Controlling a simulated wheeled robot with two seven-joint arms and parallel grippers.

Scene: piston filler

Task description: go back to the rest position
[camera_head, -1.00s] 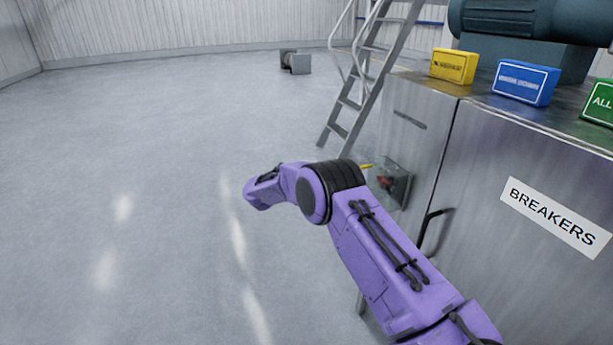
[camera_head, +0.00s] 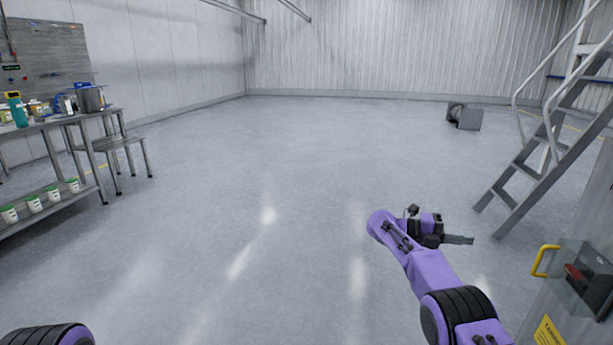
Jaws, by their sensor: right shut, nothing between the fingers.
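My right arm comes in from the lower right, purple with black joints. Its gripper (camera_head: 459,240) is shut and empty, pointing right over the bare floor. It is apart from the steel cabinet (camera_head: 566,310) at the right edge. On the cabinet's side is a clear box with a red switch handle (camera_head: 576,277) and a yellow hasp (camera_head: 541,262). Only a black and purple joint of my left arm shows at the bottom left corner. My left gripper is out of view.
A steel workbench (camera_head: 45,123) with containers stands at the left, beside a low step stool (camera_head: 118,142). Steep metal stairs (camera_head: 545,165) stand at the right. A grey unit (camera_head: 464,116) lies on the floor at the back. The middle floor is clear.

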